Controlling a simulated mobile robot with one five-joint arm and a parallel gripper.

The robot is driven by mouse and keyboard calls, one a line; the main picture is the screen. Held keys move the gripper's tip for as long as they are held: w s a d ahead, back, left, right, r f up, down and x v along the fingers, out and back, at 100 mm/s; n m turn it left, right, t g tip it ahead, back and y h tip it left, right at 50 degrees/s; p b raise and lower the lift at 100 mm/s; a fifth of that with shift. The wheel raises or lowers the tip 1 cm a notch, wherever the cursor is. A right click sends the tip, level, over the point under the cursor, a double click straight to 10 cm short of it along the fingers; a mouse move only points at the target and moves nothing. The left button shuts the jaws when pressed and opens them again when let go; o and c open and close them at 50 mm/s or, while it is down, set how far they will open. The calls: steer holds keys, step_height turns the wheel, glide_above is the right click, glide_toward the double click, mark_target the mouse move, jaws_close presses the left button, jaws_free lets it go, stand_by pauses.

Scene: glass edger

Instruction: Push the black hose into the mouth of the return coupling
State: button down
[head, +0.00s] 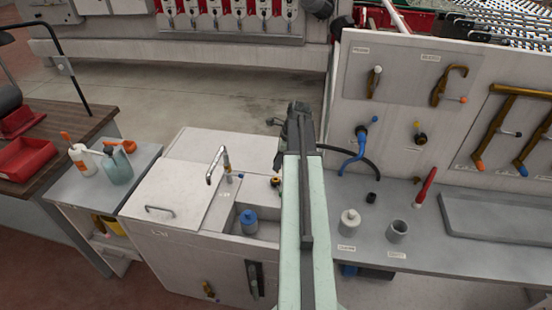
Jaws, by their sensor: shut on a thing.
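My gripper (298,112) is at the far end of my raised pale-green arm, in the upper middle of the head view. It is shut on the black hose (352,152), though the grip itself is mostly hidden by dark gripper parts. The hose curves out to the right from behind my arm and runs down toward the grey bench. A short dark piece, perhaps the hose's end, shows just left of my gripper. I cannot tell which fitting is the return coupling; its mouth may be hidden behind my arm.
A white cabinet (165,200) with a tap (217,163) and a basin holding a blue container (248,221) stands left of my arm.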

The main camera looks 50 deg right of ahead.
steer(key=shift+w+d+m, duration=0.3)
steer(key=shift+w+d, duration=0.15)
steer(key=shift+w, duration=0.2)
steer(key=shift+w+d+m, duration=0.3)
steer(key=shift+w+d, duration=0.15)
steer(key=shift+w, duration=0.15)
steer(key=shift+f, duration=0.2)
steer(key=b, duration=0.6)
glide_above(273, 180)
steer(key=d, duration=0.1)
steer(key=f, duration=0.5)
steer(key=shift+s+f, duration=0.3)
steer(key=shift+f, duration=0.1)
steer(key=shift+f+b, duration=1.8)
steer(key=shift+b, duration=0.05)
steer(key=c, duration=1.1)
jaws_free()
